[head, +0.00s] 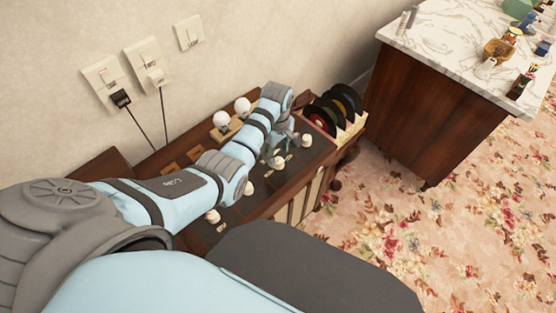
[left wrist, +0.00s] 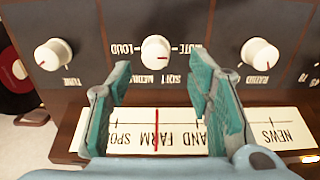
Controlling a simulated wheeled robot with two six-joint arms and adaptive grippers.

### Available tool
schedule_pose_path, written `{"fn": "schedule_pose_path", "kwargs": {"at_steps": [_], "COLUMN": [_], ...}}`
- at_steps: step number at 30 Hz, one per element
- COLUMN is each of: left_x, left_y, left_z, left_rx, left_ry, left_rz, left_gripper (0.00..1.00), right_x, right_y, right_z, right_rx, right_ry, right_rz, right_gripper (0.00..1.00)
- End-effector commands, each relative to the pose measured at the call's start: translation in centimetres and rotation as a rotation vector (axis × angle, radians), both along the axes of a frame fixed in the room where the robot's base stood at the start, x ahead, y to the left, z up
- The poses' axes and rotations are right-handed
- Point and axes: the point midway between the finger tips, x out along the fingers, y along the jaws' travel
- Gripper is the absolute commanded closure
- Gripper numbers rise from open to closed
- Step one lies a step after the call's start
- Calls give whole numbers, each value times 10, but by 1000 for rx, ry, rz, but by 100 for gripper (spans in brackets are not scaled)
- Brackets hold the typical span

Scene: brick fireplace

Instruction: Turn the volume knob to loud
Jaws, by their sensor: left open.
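The volume knob (left wrist: 156,53) is the round white middle knob on the dark radio panel in the left wrist view. Upside-down words around it include MUTE, LOUD, SOFT and MEDIUM. A small red mark on its face points right in that picture, away from LOUD. My left gripper (left wrist: 160,70) is open, with its green fingers on either side of the knob's lower part. I cannot tell if they touch it. In the head view the left gripper (head: 286,146) is over the radio panel, by the white knob (head: 277,162). My right gripper is not in view.
The tone knob (left wrist: 54,54) and another white knob (left wrist: 260,53) flank the volume knob. The tuning strip (left wrist: 158,140) lies beneath the fingers. Records (head: 346,103) stand at the radio's right end. A marble-topped cabinet (head: 440,55) is farther right.

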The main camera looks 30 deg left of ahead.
Motion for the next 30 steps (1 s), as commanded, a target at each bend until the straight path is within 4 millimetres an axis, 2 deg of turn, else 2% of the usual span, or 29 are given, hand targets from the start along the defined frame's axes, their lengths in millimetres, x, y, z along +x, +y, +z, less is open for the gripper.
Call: {"fn": "schedule_pose_path", "kwargs": {"at_steps": [1, 4, 8, 13, 14, 22, 30], "left_x": [0, 0, 1, 1, 1, 1, 1], "left_y": [-1, -1, -2, -2, -2, -2, -2], "left_z": [-15, -28, -33, -32, -32, -32, -32], "left_rx": [-1, -1, 0, 0, 0, 0, 0], "left_ry": [1, 1, -1, -1, -1, -1, 1], "left_rz": [-1, -2, -4, -5, -5, -5, -22], "left_gripper": [53, 53, 53, 53, 55, 98, 100], "right_x": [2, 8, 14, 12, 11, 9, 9], "right_y": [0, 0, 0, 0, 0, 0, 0], "right_z": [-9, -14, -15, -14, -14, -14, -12], "right_rx": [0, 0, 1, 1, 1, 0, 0], "right_ry": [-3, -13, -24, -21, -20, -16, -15], "right_rz": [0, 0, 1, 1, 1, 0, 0], "right_gripper": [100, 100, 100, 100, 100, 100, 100]}}
